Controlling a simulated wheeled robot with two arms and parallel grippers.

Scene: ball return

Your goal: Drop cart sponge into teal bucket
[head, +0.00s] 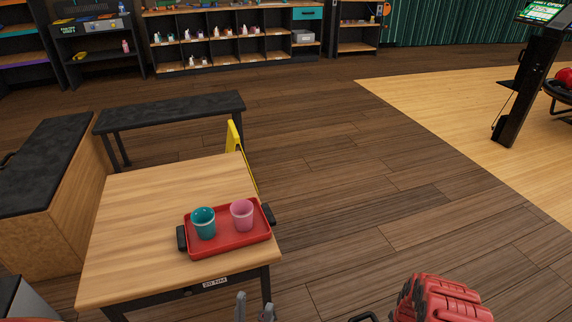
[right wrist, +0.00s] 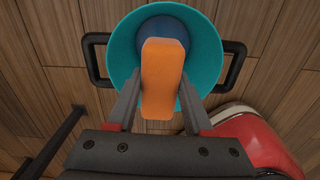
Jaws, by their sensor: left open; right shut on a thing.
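In the right wrist view an orange sponge (right wrist: 162,65) is held between the fingers of my right gripper (right wrist: 159,88), which is shut on it. The teal bucket (right wrist: 117,50), with black side handles, is below the sponge in that view. The sponge overlaps the bucket's opening; its exact height above the rim cannot be told. A dark blue round thing (right wrist: 165,27) shows inside the bucket, partly hidden by the sponge. In the head view my left gripper (head: 254,308) is open and empty at the bottom edge, near the table's front.
A dark bench (head: 170,111) is farther back.

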